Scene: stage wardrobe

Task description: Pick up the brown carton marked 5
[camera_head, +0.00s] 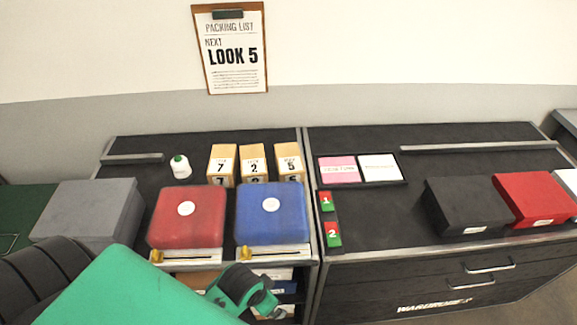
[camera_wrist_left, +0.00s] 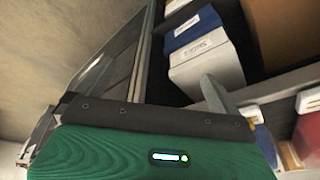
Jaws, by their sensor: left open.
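The brown carton marked 5 (camera_head: 290,163) stands upright at the right end of a row of three tan cartons at the back of the left counter. Its top and front labels face me, and nothing covers it. The cartons marked 7 (camera_head: 222,163) and 2 (camera_head: 254,163) stand beside it to the left. My left gripper (camera_head: 258,298) is low in front of the counter, by the open shelves below the blue box, well apart from the carton. It is open, and I see nothing in it. My right gripper is out of view.
A red box (camera_head: 187,217) and a blue box (camera_head: 271,213) stand between my left arm and the cartons.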

